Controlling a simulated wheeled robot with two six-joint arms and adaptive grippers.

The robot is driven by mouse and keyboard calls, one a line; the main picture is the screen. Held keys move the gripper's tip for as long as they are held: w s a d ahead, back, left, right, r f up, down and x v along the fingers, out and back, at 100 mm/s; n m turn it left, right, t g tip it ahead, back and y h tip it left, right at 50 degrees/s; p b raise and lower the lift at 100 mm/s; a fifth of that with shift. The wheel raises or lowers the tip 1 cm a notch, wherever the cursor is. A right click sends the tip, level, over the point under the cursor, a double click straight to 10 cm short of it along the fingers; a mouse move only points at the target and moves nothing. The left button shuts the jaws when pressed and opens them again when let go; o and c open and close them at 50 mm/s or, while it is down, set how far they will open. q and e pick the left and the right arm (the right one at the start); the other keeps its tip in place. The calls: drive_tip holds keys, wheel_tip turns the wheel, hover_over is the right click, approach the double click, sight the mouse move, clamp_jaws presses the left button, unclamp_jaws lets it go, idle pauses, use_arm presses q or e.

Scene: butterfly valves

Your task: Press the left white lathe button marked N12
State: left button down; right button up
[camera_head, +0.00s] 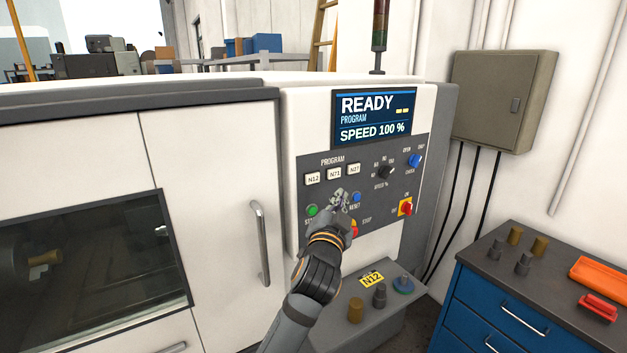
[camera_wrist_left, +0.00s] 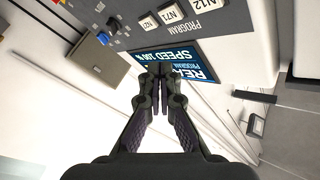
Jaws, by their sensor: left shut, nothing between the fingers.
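The white button marked N12 (camera_head: 312,178) is the leftmost of three white program buttons on the lathe's grey control panel (camera_head: 376,216). It also shows at the top of the left wrist view (camera_wrist_left: 213,5), upside down. My left gripper (camera_head: 339,194) is shut and empty in front of the panel, below and right of N12 in the head view. I cannot tell whether it touches the panel. It also shows in the left wrist view (camera_wrist_left: 159,72). My right gripper is not in view.
The display (camera_head: 372,117) reads READY, SPEED 100 %. A green button (camera_head: 312,211), a blue button (camera_head: 357,197), a black knob (camera_head: 385,172) and a red-yellow switch (camera_head: 405,207) are close by. A door handle (camera_head: 260,243) stands out left of the panel.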

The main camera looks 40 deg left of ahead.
sight(313, 178)
use_arm(q)
drive_tip(key=shift+a, duration=0.1)
drive_tip(key=shift+w+a+b, duration=0.15)
drive_tip(key=shift+w+a, duration=0.4)
drive_tip(key=shift+a, duration=0.8)
drive_tip(key=shift+w+a+b, duration=0.15)
drive_tip(key=shift+w+a, duration=0.45)
drive_tip(key=shift+a, duration=0.7)
drive_tip(key=shift+w+a+b, duration=0.15)
drive_tip(key=shift+w+a, duration=0.4)
drive_tip(key=shift+a, duration=0.8)
drive_tip(key=shift+w+a, duration=0.15)
drive_tip(key=shift+a, duration=0.25)
